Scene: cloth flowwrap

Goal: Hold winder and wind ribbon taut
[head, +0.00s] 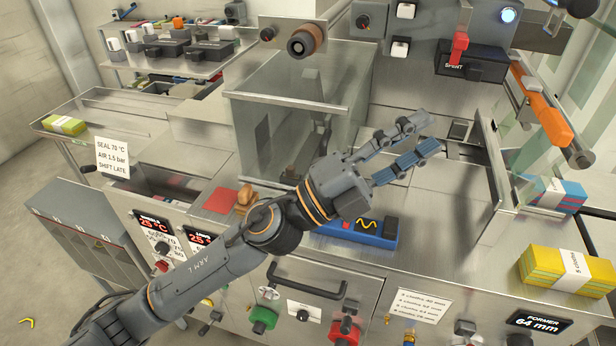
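My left gripper (431,133) reaches in from the lower left over the steel machine top. Its two fingers are spread apart, with nothing visible between them. A copper-brown roll with a dark round end (305,43) sits on a panel at the top; I cannot tell whether it is the winder. No ribbon can be clearly made out. My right gripper is not in view.
A clear-walled box (290,110) stands left of the gripper. A blue block with a yellow wave mark (362,232) lies below my wrist. Yellow cloth stacks (567,275) and a blue-pink stack (550,194) lie at right. An orange handle (541,108) is on a rail.

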